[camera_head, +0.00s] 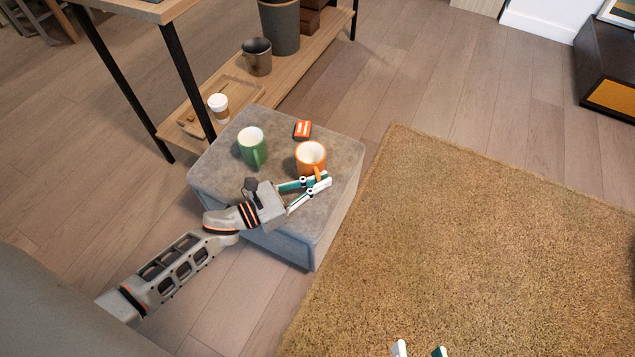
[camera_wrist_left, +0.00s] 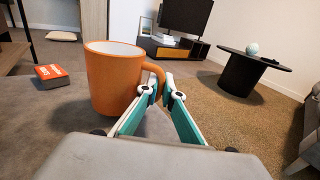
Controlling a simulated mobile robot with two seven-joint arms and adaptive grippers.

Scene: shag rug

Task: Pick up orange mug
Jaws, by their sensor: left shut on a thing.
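The orange mug (camera_head: 310,155) stands upright near the right side of a grey upholstered ottoman (camera_head: 215,170). In the left wrist view the orange mug (camera_wrist_left: 112,82) is large and close, with its handle on the right. My left gripper (camera_head: 321,181) reaches over the ottoman from the left. It is shut on the mug's handle, with the handle between the teal-padded fingers in the left wrist view (camera_wrist_left: 161,93). Whether the mug's base touches the ottoman is hard to tell. My right gripper (camera_head: 420,350) shows only two separated fingertips at the bottom edge.
A green mug (camera_head: 251,148) and a red box (camera_head: 302,129) share the ottoman top. A wooden shelf table stands behind, holding a paper cup (camera_head: 218,106) and a dark mug (camera_head: 257,58). A shag rug (camera_head: 480,240) lies clear to the right.

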